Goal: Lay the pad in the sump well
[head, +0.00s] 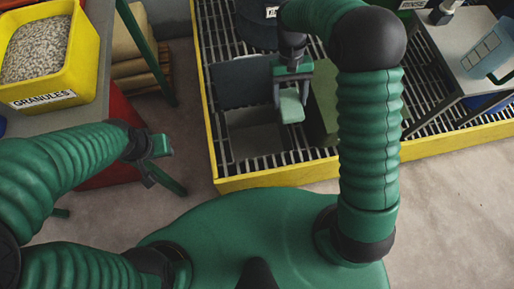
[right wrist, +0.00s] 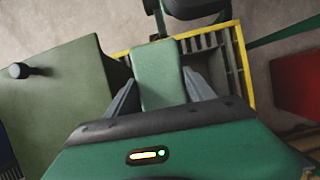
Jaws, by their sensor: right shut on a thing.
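The pad (head: 290,106) is a light green block held in my right gripper (head: 292,88). In the right wrist view the pad (right wrist: 158,75) sits between the two dark fingers, which are shut on it. The sump well (head: 252,140) looks like the square grey recess in the grating. The pad hangs above its right-hand side, apart from its floor as far as I can tell. My left gripper (head: 152,150) is at the left, away from the well, and its jaw gap does not show clearly.
A dark slate panel (head: 240,86) stands behind the recess. A green box (head: 324,100) stands close to its right. A yellow rim (head: 300,172) edges the grating. A yellow bin of granules (head: 45,60) is on a table at left. A grey table (head: 462,50) is at right.

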